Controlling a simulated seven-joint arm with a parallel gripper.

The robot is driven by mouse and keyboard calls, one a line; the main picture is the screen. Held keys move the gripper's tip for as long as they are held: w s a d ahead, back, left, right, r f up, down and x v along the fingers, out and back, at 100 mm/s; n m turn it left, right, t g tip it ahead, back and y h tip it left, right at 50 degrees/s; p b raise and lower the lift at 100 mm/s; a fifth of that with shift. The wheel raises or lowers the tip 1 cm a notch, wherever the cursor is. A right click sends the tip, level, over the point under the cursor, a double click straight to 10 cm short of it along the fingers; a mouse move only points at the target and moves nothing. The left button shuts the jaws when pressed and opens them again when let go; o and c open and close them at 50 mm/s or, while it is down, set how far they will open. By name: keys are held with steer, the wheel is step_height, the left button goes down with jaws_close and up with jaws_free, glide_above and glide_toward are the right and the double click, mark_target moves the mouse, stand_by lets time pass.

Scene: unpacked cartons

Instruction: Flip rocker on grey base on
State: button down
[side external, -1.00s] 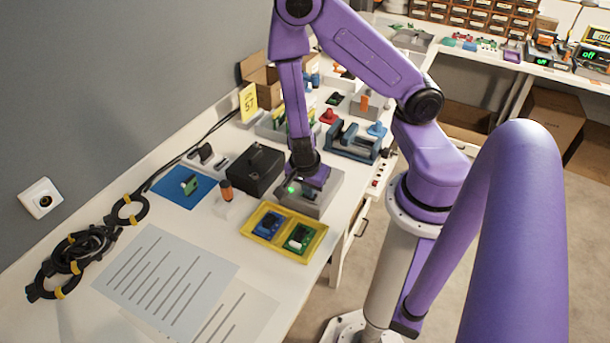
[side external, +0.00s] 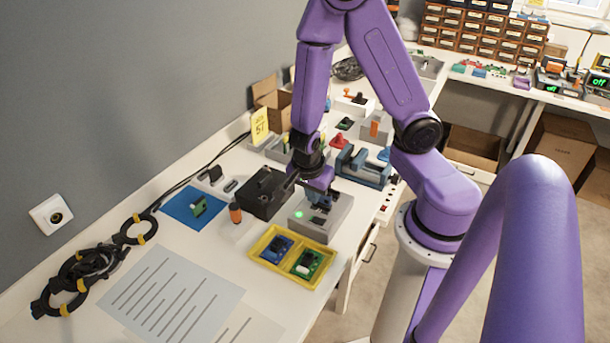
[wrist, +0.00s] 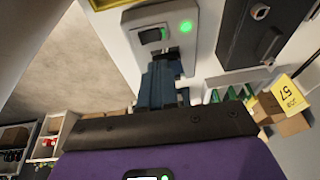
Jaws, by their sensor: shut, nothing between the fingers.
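The grey base (side external: 335,225) is a box on the white bench, with a lit green lamp (side external: 298,214) on its top. In the wrist view the grey base (wrist: 207,50) shows a dark rocker (wrist: 153,35) in a pale frame beside the lit lamp (wrist: 186,27). My gripper (side external: 320,206) is over the top of the base, pointing down. In the wrist view its dark blue fingers (wrist: 165,68) are together and empty, close to the rocker and covering part of the base. I cannot tell whether they touch it. The rocker's tilt is hard to read.
A yellow tray (side external: 255,251) with blue and green boards stands in front of the base. A black box (side external: 262,190) stands to its left, with an orange-topped bottle (side external: 235,213) nearby. A blue vise (side external: 362,168) is behind. Paper sheets (side external: 170,290) lie front left.

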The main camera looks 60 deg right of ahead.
steer(key=w+v, duration=0.1)
steer(key=v, duration=0.5)
steer(key=shift+w+r, duration=0.2)
steer(key=shift+r, duration=0.1)
